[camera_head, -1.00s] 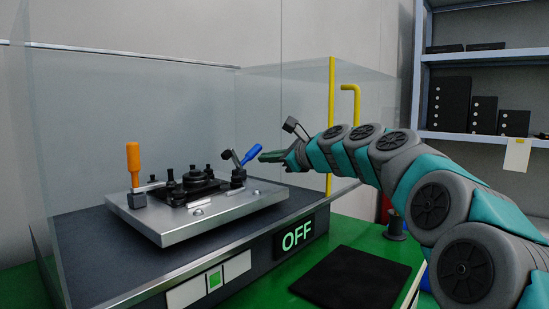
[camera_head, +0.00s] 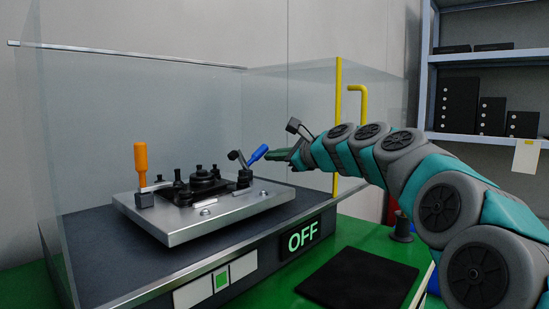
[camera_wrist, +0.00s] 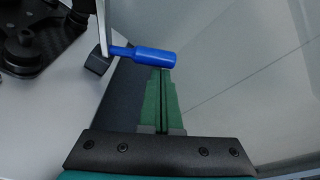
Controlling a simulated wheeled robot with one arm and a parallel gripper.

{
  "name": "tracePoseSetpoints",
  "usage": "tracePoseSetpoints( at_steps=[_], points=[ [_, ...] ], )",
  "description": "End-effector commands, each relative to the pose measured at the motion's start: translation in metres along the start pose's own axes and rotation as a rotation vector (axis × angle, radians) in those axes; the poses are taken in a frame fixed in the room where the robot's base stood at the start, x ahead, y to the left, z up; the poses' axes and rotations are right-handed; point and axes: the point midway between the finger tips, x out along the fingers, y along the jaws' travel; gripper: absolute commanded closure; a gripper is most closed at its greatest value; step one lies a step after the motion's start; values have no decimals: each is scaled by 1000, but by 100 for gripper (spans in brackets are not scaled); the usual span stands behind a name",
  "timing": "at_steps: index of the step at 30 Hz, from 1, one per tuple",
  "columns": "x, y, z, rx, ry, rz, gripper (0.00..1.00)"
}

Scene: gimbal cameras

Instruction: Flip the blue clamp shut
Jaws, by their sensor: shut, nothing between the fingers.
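The blue clamp's handle (camera_head: 258,153) sticks out up and to the right from its dark base at the right end of the metal plate. In the wrist view the blue handle (camera_wrist: 155,57) lies crosswise just beyond my fingertips, joined to a metal lever on its left. My gripper (camera_head: 268,155) has its green fingers shut and empty, with the tips right by the handle. In the wrist view the fingers (camera_wrist: 162,75) are pressed together below the handle. I cannot tell whether they touch it.
The metal plate (camera_head: 190,226) carries black fixtures and an upright orange-handled clamp (camera_head: 141,163) at left. Clear panels with a yellow-edged side (camera_head: 338,125) stand around it. A sign reading OFF (camera_head: 303,237) is on the front. A black mat (camera_head: 358,281) lies on the green table.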

Motion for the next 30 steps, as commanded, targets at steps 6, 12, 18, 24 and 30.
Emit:
tracePoseSetpoints(
  at_steps=[6,12,18,24,30],
  points=[
    [-1,0,4,-49,-1,-11,100],
    [-3,0,11,-149,-3,-33,100],
    [-5,0,22,-319,-3,-74,100],
    [-7,3,33,-505,-3,-116,100],
    [-10,8,44,-676,-3,-154,100]
  ],
)
